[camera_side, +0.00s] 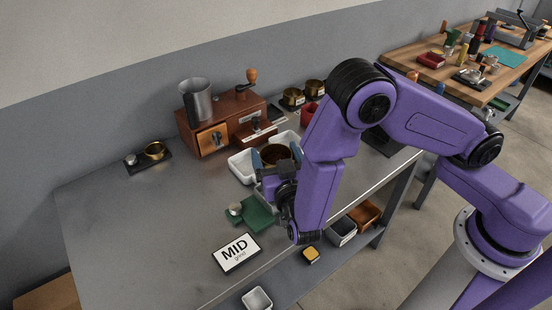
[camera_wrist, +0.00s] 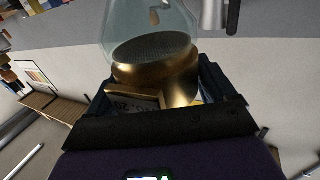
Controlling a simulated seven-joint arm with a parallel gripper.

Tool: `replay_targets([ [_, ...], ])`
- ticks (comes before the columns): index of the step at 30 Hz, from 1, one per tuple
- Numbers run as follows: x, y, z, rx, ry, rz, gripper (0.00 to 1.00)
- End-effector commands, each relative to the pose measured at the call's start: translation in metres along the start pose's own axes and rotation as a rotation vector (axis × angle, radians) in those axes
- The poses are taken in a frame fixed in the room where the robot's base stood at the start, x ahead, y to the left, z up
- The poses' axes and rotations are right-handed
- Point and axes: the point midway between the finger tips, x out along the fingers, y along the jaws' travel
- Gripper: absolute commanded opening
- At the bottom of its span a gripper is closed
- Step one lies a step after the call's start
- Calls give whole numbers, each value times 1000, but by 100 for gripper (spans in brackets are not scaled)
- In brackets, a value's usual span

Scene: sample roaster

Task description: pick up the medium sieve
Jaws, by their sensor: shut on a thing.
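My gripper (camera_side: 274,163) is shut on a round brass sieve (camera_side: 275,153) and holds it over the middle of the bench, by the white trays. In the wrist view the brass sieve (camera_wrist: 165,80) fills the space between the fingers, with its dark mesh facing the camera. A small tag (camera_wrist: 135,102) on its side has lettering too small to read surely. Two other brass sieves stand at the back, one (camera_side: 293,98) beside the other (camera_side: 315,88). A white card reading "MID" (camera_side: 236,252) lies near the front edge.
A wooden box with a crank (camera_side: 225,122) and a metal jug (camera_side: 196,100) stand at the back. White trays (camera_side: 240,168) and a green scale-like piece (camera_side: 258,214) are close to my gripper. A red cup (camera_side: 308,114) is behind. The left bench is largely clear.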

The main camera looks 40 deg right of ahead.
Motion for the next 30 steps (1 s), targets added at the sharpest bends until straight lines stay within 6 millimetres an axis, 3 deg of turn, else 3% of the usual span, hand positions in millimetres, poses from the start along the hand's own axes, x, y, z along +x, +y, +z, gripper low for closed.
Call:
replay_targets([
  [5, 0, 0, -23, 4, 1, 0, 47],
  [16, -38, 40, -85, 1, -1, -6, 47],
  [25, -82, 89, -112, -1, 1, -8, 47],
  [30, -88, 96, -116, 1, 1, -1, 47],
])
